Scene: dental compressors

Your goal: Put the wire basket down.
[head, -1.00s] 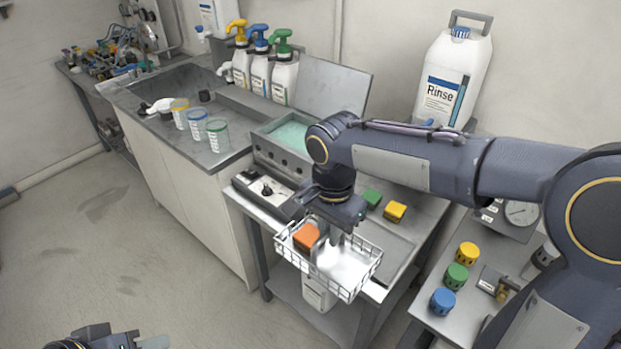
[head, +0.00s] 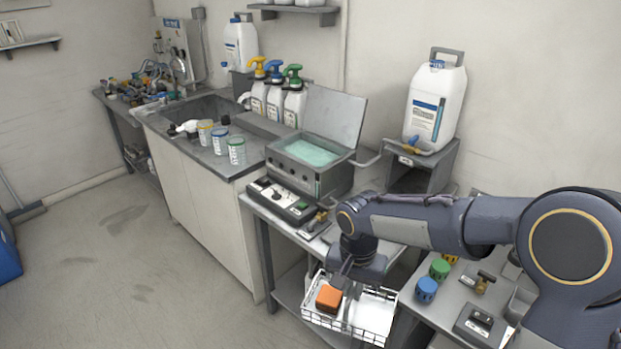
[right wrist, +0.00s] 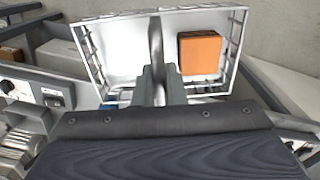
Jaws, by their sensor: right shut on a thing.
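The wire basket (head: 372,318) is a white tray with wire sides, low in the head view at the front of the metal table (head: 268,207). My right gripper (head: 350,287) is above it, pointing down and shut on its middle grip. An orange block (head: 328,298) lies in the basket. In the right wrist view the fingers (right wrist: 160,82) close on the upright grip of the basket (right wrist: 120,55), with the orange block (right wrist: 200,54) beside it. I cannot tell whether the basket's underside touches anything. My left gripper is out of view.
At right are a blue knob (head: 427,289), a green knob (head: 440,268) and a small dark box (head: 478,326).

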